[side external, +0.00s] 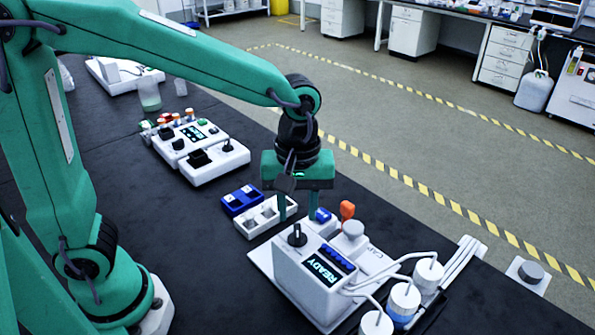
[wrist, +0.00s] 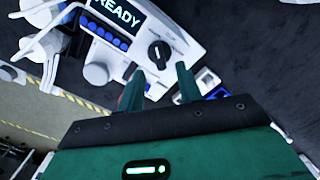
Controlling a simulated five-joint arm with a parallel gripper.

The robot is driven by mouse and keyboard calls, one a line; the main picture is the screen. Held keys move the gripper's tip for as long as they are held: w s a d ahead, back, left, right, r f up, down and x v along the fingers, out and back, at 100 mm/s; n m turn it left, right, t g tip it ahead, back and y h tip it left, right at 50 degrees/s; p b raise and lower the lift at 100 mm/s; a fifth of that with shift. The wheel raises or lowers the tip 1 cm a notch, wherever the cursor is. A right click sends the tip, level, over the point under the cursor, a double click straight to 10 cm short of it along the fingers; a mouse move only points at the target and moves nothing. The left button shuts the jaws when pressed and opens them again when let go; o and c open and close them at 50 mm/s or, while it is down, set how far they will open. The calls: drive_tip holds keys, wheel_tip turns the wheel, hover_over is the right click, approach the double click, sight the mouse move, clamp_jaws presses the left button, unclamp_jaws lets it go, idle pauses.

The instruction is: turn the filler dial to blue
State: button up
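The filler (side external: 318,270) is a white box with a lit READY display and a row of blue marks. Its black dial (side external: 297,236) stands on the top face; in the wrist view the dial (wrist: 159,55) shows a white pointer line. The small markings around it are too small to read, so I cannot tell its setting. My gripper (side external: 298,213) is above and near the dial, pointing down. In the wrist view its two fingers (wrist: 160,82) are apart with nothing between them, and the dial appears just beyond the tips.
Tubes run from the filler to white-capped bottles (side external: 404,299) at its right. A white rack (side external: 262,218) and blue rack (side external: 240,198) sit behind it, near an orange-topped part (side external: 347,209). White control boxes (side external: 214,163) stand farther back.

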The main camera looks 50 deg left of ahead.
sight(297, 227)
drive_tip(key=shift+f, duration=1.95)
clamp_jaws()
